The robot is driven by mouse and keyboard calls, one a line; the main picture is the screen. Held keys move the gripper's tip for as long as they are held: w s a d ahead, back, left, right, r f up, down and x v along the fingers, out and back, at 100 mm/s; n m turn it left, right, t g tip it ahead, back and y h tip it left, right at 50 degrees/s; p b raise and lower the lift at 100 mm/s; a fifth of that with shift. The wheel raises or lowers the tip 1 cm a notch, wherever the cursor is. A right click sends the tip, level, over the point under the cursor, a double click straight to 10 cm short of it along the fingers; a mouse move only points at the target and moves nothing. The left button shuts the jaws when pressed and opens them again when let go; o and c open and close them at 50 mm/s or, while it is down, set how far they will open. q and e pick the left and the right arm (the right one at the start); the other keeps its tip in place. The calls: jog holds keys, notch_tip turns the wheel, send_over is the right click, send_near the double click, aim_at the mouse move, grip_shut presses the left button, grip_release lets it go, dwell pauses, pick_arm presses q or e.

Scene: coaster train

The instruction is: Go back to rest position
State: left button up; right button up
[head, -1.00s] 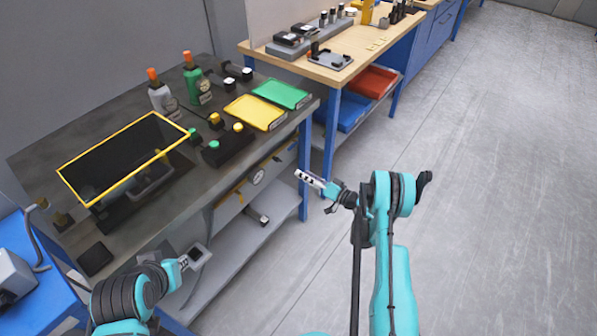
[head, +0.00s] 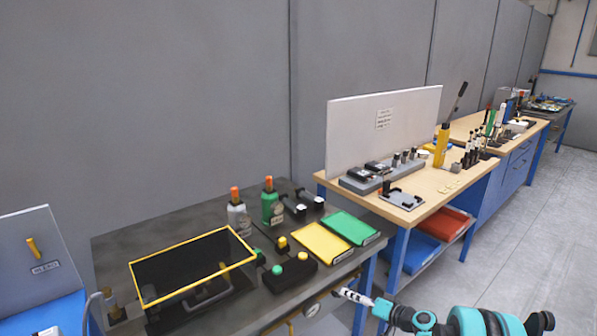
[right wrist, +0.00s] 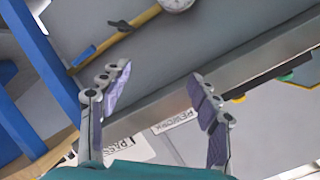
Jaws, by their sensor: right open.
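My right gripper (head: 352,296) shows at the lower middle of the head view, in front of the workbench's right front edge, with my teal arm at the bottom right. In the right wrist view its two fingers (right wrist: 158,78) stand apart with nothing between them. My left gripper is outside the head view.
A wooden-topped bench (head: 440,183) stands beyond. Open floor lies at right.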

jog(key=s+a+r+g+h, duration=0.2)
jog(key=s+r, duration=0.4)
jog(key=s, duration=0.1)
jog(key=s+a+r+g+h, duration=0.1)
jog(key=s+a+r+h, duration=0.15)
jog(key=s+r, duration=0.45)
jog(key=s+d+h, duration=0.2)
jog(key=s, duration=0.9)
jog(key=s+d+f+h, duration=0.1)
jog(key=s+h, duration=0.1)
jog(key=s, duration=0.9)
jog(key=shift+d+n+g+h, duration=0.35)
jog(key=shift+n+g, duration=0.05)
jog(key=shift+f, duration=0.1)
dwell(1.0)
